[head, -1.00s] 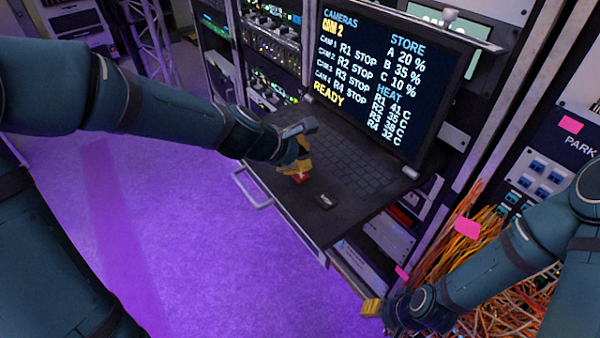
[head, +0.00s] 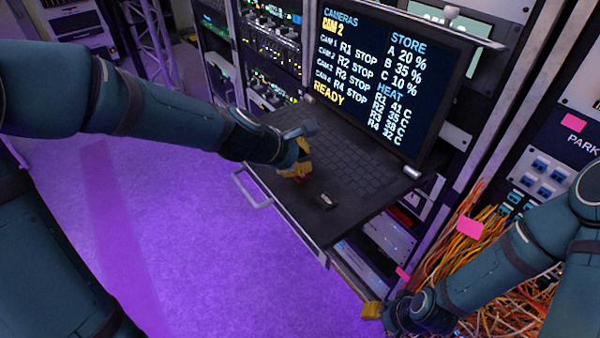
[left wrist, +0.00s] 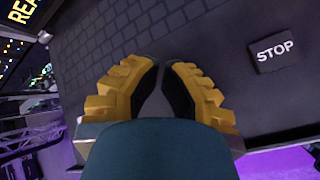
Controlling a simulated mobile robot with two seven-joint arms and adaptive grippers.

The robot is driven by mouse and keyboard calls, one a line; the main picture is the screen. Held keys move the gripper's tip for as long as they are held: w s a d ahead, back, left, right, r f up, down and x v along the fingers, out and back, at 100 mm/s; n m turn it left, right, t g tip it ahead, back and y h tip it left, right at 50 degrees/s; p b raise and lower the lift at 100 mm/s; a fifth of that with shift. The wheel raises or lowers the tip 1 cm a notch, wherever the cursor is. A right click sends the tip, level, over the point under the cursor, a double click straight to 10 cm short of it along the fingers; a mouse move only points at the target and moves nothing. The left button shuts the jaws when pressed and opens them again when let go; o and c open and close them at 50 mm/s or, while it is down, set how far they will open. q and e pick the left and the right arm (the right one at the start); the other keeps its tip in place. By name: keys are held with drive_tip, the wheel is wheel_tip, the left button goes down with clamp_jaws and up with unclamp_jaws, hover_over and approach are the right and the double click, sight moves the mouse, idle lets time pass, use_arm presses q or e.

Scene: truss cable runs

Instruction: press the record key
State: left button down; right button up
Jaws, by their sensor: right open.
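The record key (head: 301,181) is the red key on the black keyboard deck (head: 350,190). In the head view only a sliver of it shows below my left gripper (head: 297,168); in the left wrist view it is hidden. My left gripper points down over the key, and I cannot tell whether it touches. In the left wrist view its yellow-padded fingers (left wrist: 161,68) come together at the tips, with nothing seen between them. The dark STOP key (head: 323,201) lies nearer the deck's front edge; it also shows in the left wrist view (left wrist: 273,50). My right gripper (head: 371,310) is low, away from the deck.
The screen (head: 390,75) behind the keyboard reads CAM 2 and READY, with every camera at STOP. A metal handle (head: 252,190) sticks out at the deck's left. Orange cables (head: 475,235) hang near my right arm. Purple floor (head: 220,260) is clear at the front.

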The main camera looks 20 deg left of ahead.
use_arm(q)
drive_tip(key=shift+f+b, duration=0.45)
idle(0.4)
drive_tip(key=shift+r, duration=0.1)
drive_tip(key=shift+r+p, duration=0.75)
drive_tip(key=shift+p, duration=0.1)
drive_tip(key=shift+r, duration=0.15)
wheel_tip(320, 180, up, 5)
drive_tip(key=p, duration=0.5)
idle(1.5)
drive_tip(key=shift+f, duration=0.2)
